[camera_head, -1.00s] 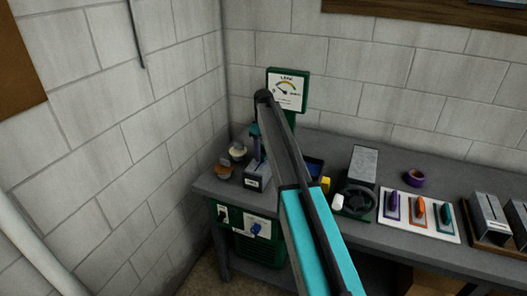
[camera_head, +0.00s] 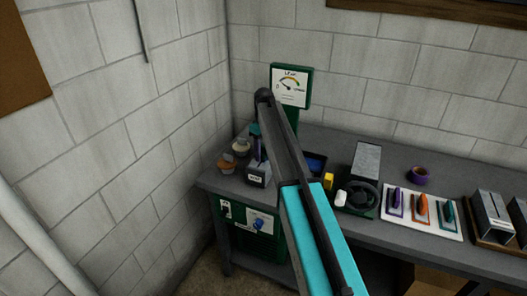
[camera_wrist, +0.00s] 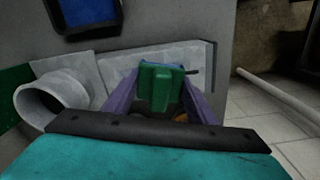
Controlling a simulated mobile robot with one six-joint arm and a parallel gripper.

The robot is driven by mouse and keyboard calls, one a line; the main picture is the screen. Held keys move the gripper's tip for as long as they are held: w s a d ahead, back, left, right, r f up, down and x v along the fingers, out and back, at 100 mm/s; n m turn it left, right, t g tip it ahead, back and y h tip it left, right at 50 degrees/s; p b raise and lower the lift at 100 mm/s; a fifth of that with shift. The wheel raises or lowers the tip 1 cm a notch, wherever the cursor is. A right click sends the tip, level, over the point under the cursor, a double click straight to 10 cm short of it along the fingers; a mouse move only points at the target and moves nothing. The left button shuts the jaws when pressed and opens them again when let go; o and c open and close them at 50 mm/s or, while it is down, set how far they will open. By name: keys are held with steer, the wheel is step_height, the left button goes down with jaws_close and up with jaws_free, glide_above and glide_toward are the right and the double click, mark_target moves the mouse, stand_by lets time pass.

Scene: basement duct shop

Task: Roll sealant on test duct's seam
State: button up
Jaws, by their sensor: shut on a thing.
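The test duct (camera_head: 256,181), a grey metal box with a dark-lettered label, sits near the bench's left end in the head view. In the wrist view, grey sheet metal (camera_wrist: 113,72) with a round collar (camera_wrist: 62,102) lies ahead of and beside my gripper (camera_wrist: 158,98). Its purple fingers are shut on a green-handled tool (camera_wrist: 155,88) with blue at its far side. The tool seems to be over or against the metal; contact cannot be told, and the seam is not clear. In the head view my arm hides much of the gripper, just above the duct.
A green leak gauge (camera_head: 291,86) stands behind my arm. Rightward are a yellow block (camera_head: 328,181), a black coiled hose (camera_head: 364,194), a purple roll (camera_head: 418,175) and a white tool mat (camera_head: 437,230).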

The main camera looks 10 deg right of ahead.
mark_target(257, 168)
steer(key=shift+s+a+r, duration=0.1)
steer(key=shift+s+a, duration=0.45)
steer(key=shift+s, duration=0.15)
steer(key=shift+s+a, duration=0.5)
steer(key=shift+s, duration=0.2)
steer(key=shift+s, duration=0.1)
steer(key=shift+s+a+p, duration=0.15)
steer(key=shift+s+a, duration=0.4)
steer(key=shift+s, duration=0.15)
steer(key=shift+s+a+p, duration=0.15)
steer(key=shift+s+a, duration=0.35)
steer(key=shift+s, duration=0.2)
steer(key=shift+s+a, duration=0.55)
steer(key=shift+s, duration=0.2)
steer(key=shift+s+a, duration=0.5)
steer(key=shift+s, duration=0.2)
steer(key=shift+r+p, duration=0.1)
steer(key=shift+p, duration=0.2)
steer(key=shift+r+p, duration=1.45)
steer(key=shift+r, duration=1.45)
steer(key=shift+r, duration=0.15)
steer(key=shift+r+p, duration=0.5)
steer(key=shift+r, duration=0.85)
